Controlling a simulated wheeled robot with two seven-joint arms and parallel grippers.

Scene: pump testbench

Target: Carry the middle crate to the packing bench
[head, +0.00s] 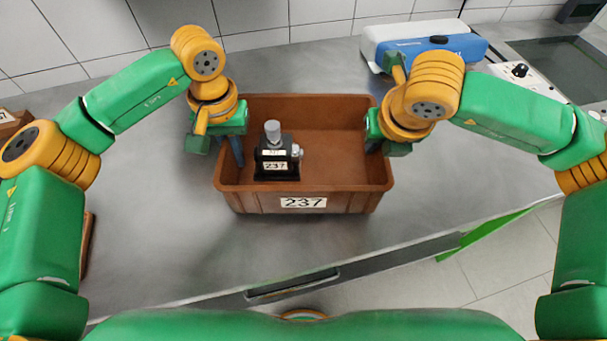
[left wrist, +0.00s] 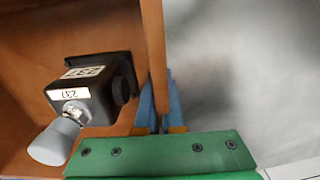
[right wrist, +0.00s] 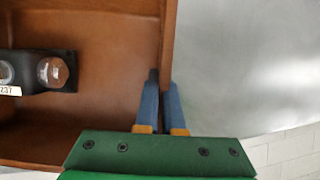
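The brown crate (head: 340,201) labelled 237 is on the grey steel table in the middle of the head view; I cannot tell if it is slightly raised. A black pump (head: 276,165) with a grey knob, also labelled 237, stands upright in its left half. My left gripper (head: 236,150) is shut on the crate's left wall; in the left wrist view its blue fingers (left wrist: 159,108) pinch the wall. My right gripper (head: 374,142) is at the right wall; in the right wrist view its fingers (right wrist: 161,106) are shut on that wall from both sides.
A blue and white device (head: 425,45) stands behind the crate at the right, with a white panel with a black knob (head: 519,70) beyond it. Brown crate parts (head: 10,122) show at the far left.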

